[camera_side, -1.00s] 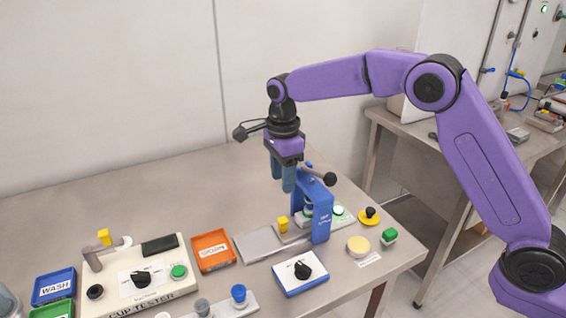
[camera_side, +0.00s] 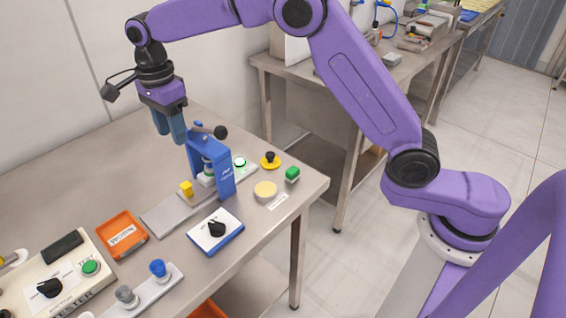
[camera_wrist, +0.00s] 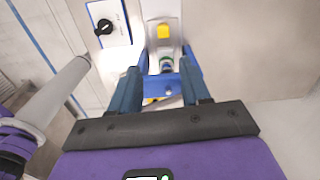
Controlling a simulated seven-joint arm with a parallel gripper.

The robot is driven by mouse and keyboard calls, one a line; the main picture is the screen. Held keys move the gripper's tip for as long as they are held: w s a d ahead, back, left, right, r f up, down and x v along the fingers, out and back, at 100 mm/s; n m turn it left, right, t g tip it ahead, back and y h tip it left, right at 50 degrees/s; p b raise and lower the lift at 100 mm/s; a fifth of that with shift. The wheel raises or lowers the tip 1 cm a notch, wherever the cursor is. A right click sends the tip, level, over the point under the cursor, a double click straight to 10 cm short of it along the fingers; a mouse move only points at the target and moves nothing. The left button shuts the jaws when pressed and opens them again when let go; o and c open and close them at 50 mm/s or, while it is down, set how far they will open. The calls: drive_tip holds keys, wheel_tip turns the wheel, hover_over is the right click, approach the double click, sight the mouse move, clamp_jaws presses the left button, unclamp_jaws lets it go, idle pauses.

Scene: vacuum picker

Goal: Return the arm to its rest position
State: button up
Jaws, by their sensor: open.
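My gripper (camera_side: 169,125) is at the end of my purple arm, above the metal bench and behind the blue press frame (camera_side: 212,165) in the side view. Its two blue fingers point down and stand apart, with nothing between them that I can make out. In the wrist view my gripper (camera_wrist: 170,95) is open, and the blue press frame (camera_wrist: 157,88) shows beyond and between the fingers. Whether the fingers touch the press cannot be told. The black ball of the press lever (camera_side: 220,132) sits at the top right of the frame.
A second table (camera_side: 310,85) stands behind.

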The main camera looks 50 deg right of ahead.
drive_tip(key=s+d+r+n, duration=0.1)
drive_tip(key=s+d+n, duration=0.2)
drive_tip(key=s+n, duration=0.45)
drive_tip(key=s+d+r+n, duration=0.1)
drive_tip(key=s+d+n, duration=0.2)
drive_tip(key=s+n, duration=0.5)
drive_tip(key=s+d+f+n, duration=0.2)
drive_tip(key=s+d+n, duration=0.5)
drive_tip(key=s, duration=0.4)
drive_tip(key=s+d+f+n, duration=0.2)
drive_tip(key=s+d+n, duration=0.5)
drive_tip(key=s, duration=0.4)
drive_tip(key=shift+d, duration=0.25)
